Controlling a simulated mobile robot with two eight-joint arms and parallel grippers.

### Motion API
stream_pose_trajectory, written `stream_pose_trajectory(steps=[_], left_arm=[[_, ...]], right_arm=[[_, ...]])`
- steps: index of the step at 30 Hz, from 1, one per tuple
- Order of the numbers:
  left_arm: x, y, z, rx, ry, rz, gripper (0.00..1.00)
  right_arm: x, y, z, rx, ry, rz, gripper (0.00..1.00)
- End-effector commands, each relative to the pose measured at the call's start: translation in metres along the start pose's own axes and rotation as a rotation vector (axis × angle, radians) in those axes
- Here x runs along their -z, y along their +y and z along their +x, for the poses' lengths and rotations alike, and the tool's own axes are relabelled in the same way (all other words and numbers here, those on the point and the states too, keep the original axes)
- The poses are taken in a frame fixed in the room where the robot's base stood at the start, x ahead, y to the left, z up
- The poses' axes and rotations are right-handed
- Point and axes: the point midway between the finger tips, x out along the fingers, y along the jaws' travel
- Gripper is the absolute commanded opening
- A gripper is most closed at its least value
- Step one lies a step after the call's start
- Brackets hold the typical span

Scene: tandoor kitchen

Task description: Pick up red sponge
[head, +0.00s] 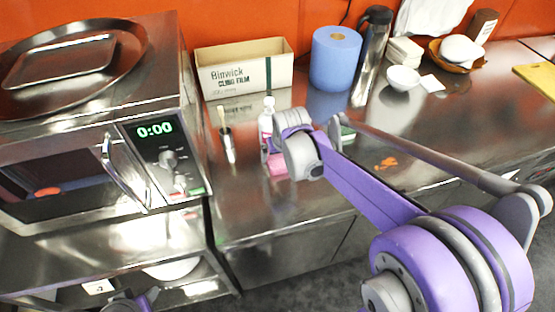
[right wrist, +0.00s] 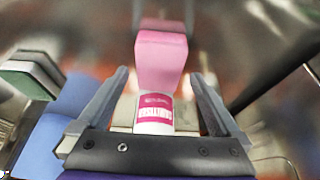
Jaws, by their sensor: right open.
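The red sponge, which looks pink, is a small block on the steel counter (head: 278,168); in the right wrist view the sponge (right wrist: 161,60) shows ahead, around the line between the fingertips. My right gripper (right wrist: 158,74) is open, with one finger on each side of the sponge's line. I cannot tell whether the fingers touch it. In the head view my right gripper partly hides the sponge. My left gripper is not clearly shown; only a bit of my left arm is at the bottom left edge.
A white bottle with a pink label (head: 267,118) stands close behind the sponge; its label (right wrist: 154,112) shows between the fingers. A green sponge (head: 348,133) lies to the right.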

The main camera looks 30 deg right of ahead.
Motion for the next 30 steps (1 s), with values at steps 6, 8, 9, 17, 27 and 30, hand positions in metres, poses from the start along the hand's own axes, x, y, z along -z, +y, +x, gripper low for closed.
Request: stream_pose_trajectory(steps=[6,8,9,17,27,30], left_arm=[[-0.002,0.000,0.002,0.000,-0.001,0.000,0.50],[-0.002,0.000,0.002,0.000,-0.001,0.000,0.50],[-0.002,0.000,0.002,0.000,-0.001,0.000,0.50],[-0.002,0.000,0.002,0.000,-0.001,0.000,0.50],[-0.002,0.000,0.002,0.000,-0.001,0.000,0.50],[-0.002,0.000,0.002,0.000,-0.001,0.000,0.50]], right_arm=[[-0.002,0.001,0.031,0.000,0.000,0.000,1.00],[-0.002,0.001,0.034,0.000,0.000,0.000,1.00],[-0.002,0.001,0.035,0.000,0.000,0.000,1.00],[-0.002,0.001,0.035,0.000,0.000,0.000,0.89],[-0.002,0.001,0.035,0.000,0.000,0.000,0.29],[-0.002,0.001,0.035,0.000,0.000,0.000,0.20]])
